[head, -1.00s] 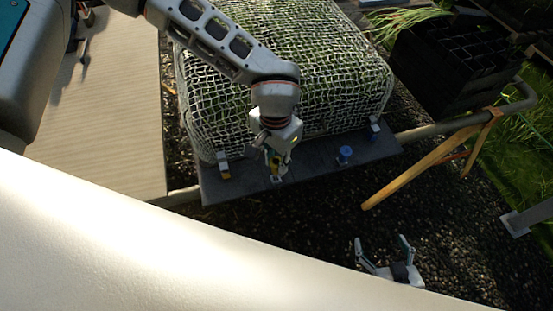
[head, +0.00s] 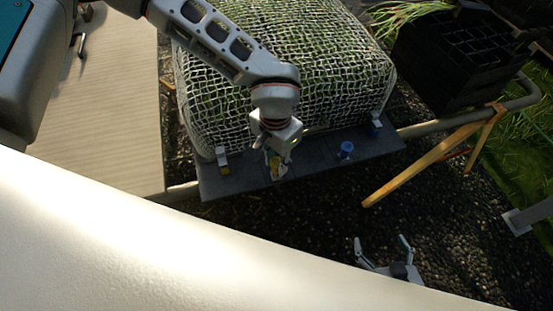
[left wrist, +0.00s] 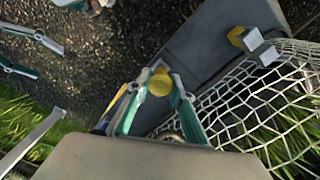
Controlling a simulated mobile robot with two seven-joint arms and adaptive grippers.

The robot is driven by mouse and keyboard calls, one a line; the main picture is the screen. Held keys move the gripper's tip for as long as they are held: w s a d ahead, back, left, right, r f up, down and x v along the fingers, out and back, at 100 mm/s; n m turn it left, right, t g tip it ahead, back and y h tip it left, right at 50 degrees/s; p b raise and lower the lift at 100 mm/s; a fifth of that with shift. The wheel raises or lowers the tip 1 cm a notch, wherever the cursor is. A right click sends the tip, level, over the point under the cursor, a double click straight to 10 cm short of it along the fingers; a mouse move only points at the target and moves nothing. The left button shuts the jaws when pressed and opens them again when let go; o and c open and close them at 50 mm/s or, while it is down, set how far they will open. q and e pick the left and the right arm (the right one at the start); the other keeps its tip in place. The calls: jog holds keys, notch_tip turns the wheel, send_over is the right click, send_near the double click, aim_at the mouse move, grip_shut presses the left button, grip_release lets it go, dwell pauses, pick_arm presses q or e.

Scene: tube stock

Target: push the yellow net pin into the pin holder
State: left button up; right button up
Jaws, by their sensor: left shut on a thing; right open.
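My left gripper (head: 276,172) is over the dark ledge in front of the netted bale. It is shut on the yellow net pin, whose round yellow head (left wrist: 160,84) shows between the teal-padded fingertips (left wrist: 157,88) in the left wrist view. The pin's lower end and any holder directly under it are hidden. Another yellow piece (head: 223,169) sits beside a pale clip (head: 221,153) at the ledge's left; it also shows in the left wrist view (left wrist: 236,37). I cannot tell whether that is a holder. My right gripper (head: 383,254) is open and empty over the gravel.
A blue pin-like piece (head: 346,149) stands on the ledge (head: 315,158) to the right. Another pale clip (head: 376,124) is at the bale's right corner. White netting (head: 330,70) covers the bale behind. A pipe and yellow brace (head: 430,170) are on the right.

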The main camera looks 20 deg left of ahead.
pick_arm(q)
jog(key=shift+f+b, duration=0.3)
jog(key=shift+f, duration=0.25)
jog(key=o, duration=1)
jog(key=o, duration=1.1)
jog(key=shift+c, duration=0.2)
jog(key=shift+r, duration=0.15)
jog(key=shift+r+p, duration=0.9)
jog(key=shift+r, duration=0.2)
